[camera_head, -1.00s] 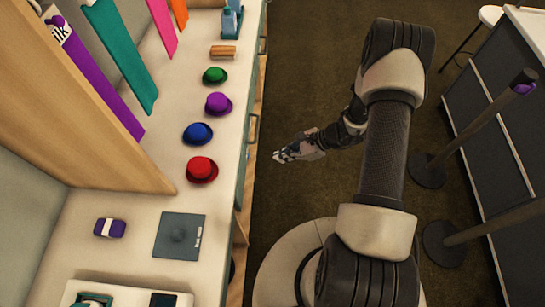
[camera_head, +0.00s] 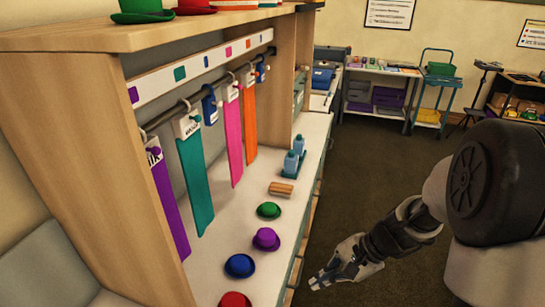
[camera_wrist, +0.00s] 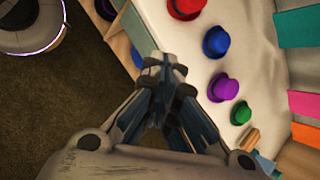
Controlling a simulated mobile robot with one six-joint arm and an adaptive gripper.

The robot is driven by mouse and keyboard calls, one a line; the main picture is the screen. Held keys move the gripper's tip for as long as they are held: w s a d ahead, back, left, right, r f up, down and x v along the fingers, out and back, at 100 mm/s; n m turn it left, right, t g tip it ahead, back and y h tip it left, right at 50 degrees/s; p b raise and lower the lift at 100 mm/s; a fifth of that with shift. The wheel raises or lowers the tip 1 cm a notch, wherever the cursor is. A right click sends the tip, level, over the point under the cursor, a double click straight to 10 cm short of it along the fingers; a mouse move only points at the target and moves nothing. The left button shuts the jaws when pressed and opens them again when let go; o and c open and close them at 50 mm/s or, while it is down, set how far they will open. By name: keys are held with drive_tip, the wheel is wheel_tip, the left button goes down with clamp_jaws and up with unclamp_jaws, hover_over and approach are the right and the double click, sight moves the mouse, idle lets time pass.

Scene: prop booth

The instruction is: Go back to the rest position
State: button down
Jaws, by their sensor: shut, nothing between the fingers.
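My gripper (camera_head: 335,277) is shut and empty. In the head view it hangs over the dark floor, just right of the counter's front edge and apart from the hats. In the wrist view the closed fingers (camera_wrist: 165,62) point toward the counter edge, with no object between them. My arm reaches in from the right side of the head view.
On the counter (camera_head: 212,268) stand a red hat (camera_head: 235,300), blue hat (camera_head: 239,265), purple hat (camera_head: 266,239), green hat (camera_head: 268,210) and a wooden block (camera_head: 281,188). Coloured strips hang from a rail (camera_head: 165,117). The floor (camera_head: 385,165) beyond my arm is open.

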drive_tip(key=s+d+r+n+t+h, duration=0.1)
drive_tip(key=s+r+n+t+h, duration=0.2)
drive_tip(key=s+r+n+h, duration=0.3)
drive_tip(key=s+r+n, duration=0.5)
drive_tip(key=s+r, duration=0.6)
drive_tip(key=s, duration=0.1)
drive_tip(key=shift+d+n+t+h, duration=0.4)
drive_tip(key=shift+r, duration=0.1)
